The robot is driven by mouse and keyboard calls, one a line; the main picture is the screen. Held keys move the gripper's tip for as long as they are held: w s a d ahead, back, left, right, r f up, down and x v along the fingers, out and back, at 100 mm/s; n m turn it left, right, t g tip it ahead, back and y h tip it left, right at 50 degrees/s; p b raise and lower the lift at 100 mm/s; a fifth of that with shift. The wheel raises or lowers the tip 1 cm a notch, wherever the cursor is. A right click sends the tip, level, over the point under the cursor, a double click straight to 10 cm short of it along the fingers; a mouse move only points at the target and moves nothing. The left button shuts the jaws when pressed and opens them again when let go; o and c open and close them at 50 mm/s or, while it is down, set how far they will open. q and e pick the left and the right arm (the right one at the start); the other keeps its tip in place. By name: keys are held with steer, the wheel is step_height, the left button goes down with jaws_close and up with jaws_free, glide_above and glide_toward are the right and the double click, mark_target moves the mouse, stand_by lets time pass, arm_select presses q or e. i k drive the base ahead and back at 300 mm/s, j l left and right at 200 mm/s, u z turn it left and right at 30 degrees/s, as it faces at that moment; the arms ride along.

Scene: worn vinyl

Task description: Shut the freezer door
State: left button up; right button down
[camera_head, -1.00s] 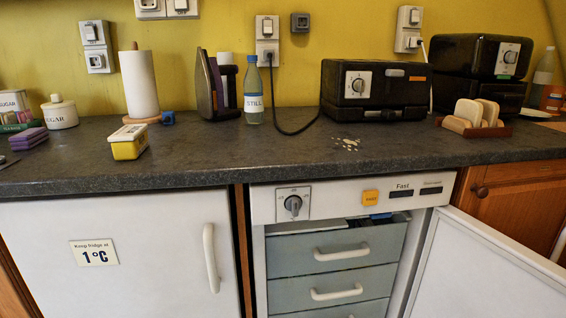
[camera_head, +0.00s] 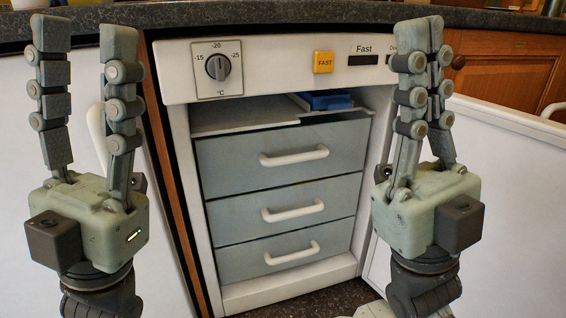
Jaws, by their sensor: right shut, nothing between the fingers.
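The freezer (camera_head: 178,130) stands under the counter with its front open, showing three grey drawers with white handles. The white freezer door (camera_head: 490,190) stands swung open to the right, its inner face showing behind and beside my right gripper. My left gripper (camera_head: 80,45) is raised at the left, fingers pointing up and spread apart, in front of the white fridge. My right gripper (camera_head: 419,35) is raised at the right, fingers up and together, in front of the freezer's right side and the door. It hides part of the door. I cannot tell that either gripper touches anything.
The dark worktop (camera_head: 270,14) runs along the top. The white fridge (camera_head: 25,140) is on the left, partly hidden by my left gripper. A wooden cupboard (camera_head: 510,70) stands behind the open door. A blue item (camera_head: 326,101) lies above the top drawer. The space before the drawers is clear.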

mark_target(518, 268)
steer(key=l+z, duration=0.25)
steer(key=z, duration=0.25)
steer(key=l+z, duration=0.2)
steer(key=z, duration=0.25)
steer(key=i+z, duration=0.25)
steer(key=z, duration=0.15)
